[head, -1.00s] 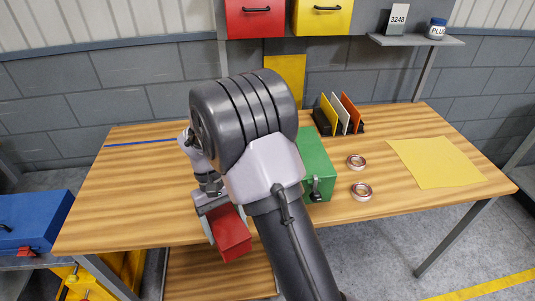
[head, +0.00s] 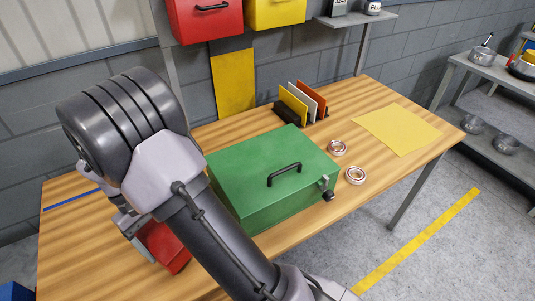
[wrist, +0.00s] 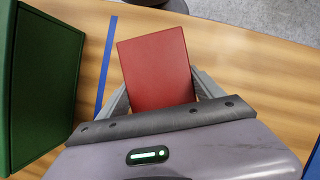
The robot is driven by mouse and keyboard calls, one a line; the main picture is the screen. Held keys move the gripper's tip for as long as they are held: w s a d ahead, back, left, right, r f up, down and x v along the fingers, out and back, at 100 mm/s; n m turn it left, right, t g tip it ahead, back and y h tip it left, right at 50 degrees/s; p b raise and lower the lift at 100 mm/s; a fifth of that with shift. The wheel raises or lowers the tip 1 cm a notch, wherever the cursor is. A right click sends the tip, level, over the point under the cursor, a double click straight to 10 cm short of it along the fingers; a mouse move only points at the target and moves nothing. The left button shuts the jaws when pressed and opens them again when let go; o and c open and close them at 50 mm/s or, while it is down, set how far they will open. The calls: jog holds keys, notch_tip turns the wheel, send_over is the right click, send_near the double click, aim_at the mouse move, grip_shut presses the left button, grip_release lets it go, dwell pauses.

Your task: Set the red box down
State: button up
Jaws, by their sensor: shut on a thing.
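The red box (head: 166,248) shows in the head view at the lower left, partly hidden behind my arm. In the wrist view the red box (wrist: 156,66) sits between the two grey fingers of my gripper (wrist: 163,92), which are shut on it. My gripper also shows in the head view (head: 140,240), mostly covered by my arm. The box is over the wooden table (head: 400,92). I cannot tell whether it touches the top.
A large green case (head: 255,172) stands right of my arm and at the wrist view's left edge (wrist: 45,80). A blue strip (wrist: 106,65) marks the table beside the red box. Two metal rings (head: 355,176), a card rack (head: 290,112) and a yellow sheet (head: 398,128) lie further right.

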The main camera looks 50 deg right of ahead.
jog(key=s+d+r+n+t+h+p, duration=0.2)
jog(key=s+r+n+t+h+p, duration=0.15)
jog(key=s+n+p, duration=0.7)
jog(key=w+a+b, duration=0.1)
jog(key=w+a, duration=0.2)
jog(key=w, duration=0.1)
jog(key=w+a+f+n+b, duration=0.1)
jog(key=w+a+b, duration=0.1)
jog(key=w+a, duration=0.2)
jog(key=w+a+f+n+b, duration=0.1)
jog(key=w+a, duration=0.3)
jog(key=w, duration=0.2)
jog(key=shift+f+n+g+h, duration=0.1)
jog(key=shift+n+g+h, duration=0.15)
jog(key=shift+g, duration=0.1)
notch_tip(320, 180, down, 4)
jog(key=shift+r+b, duration=0.15)
jog(key=shift+b, duration=0.9)
jog(key=shift+r, duration=0.15)
jog(key=o, duration=1.7)
jog(key=shift+c, duration=0.2)
